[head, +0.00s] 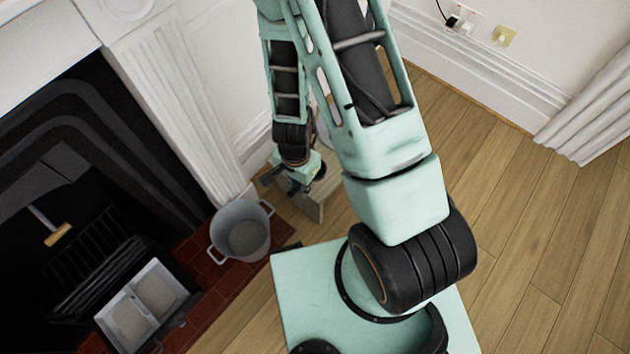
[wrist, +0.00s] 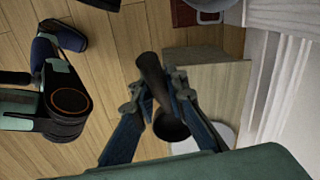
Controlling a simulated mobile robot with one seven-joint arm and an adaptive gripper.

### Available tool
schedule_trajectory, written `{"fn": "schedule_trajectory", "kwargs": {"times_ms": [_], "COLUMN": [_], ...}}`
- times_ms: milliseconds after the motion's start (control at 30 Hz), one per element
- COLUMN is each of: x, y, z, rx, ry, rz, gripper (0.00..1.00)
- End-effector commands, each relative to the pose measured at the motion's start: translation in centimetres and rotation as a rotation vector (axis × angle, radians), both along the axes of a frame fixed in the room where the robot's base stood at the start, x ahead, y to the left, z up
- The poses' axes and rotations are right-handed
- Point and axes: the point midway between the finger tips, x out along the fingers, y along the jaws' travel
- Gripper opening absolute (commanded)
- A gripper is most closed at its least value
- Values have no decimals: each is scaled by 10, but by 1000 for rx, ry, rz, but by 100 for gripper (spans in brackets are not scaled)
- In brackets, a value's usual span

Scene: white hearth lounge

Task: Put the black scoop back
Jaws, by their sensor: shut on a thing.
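The black scoop (wrist: 150,70) is between the two fingers of my gripper (wrist: 158,90) in the wrist view. The gripper is shut on its dark shaft, and a rounder dark end (wrist: 170,127) shows between the fingers, nearer the wrist. The scoop appears beside and partly over a small wooden stand (wrist: 222,82); contact with it cannot be told. In the head view my gripper (head: 298,182) is low over the wooden stand (head: 313,207), beside the fireplace surround. The scoop cannot be made out clearly there, as the arm and gripper hide much of that spot.
A grey two-handled pot (head: 240,231) stands on the red tiled hearth (head: 208,272). A white two-part tray (head: 148,302) sits by the grate. A brush (head: 57,234) is in the fireplace. A white round thing (wrist: 222,132) is by the stand. Wooden floor (head: 500,220) at right is clear.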

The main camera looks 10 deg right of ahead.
Motion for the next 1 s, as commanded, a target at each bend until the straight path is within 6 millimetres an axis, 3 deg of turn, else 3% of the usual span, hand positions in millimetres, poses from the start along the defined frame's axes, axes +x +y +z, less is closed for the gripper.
{"fn": "schedule_trajectory", "kwargs": {"times_ms": [33,100,367,467,767,1000], "x": [-5,-10,-14,0,72,101], "y": [0,0,-2,-6,-25,-34], "z": [-22,-33,-50,-57,-90,-131], "rx": [0,0,0,0,-2,-1], "ry": [1,1,-2,-4,-4,-1], "rz": [-31,-67,-129,-132,-128,-128], "gripper": [0,0,0,0,0,0]}}
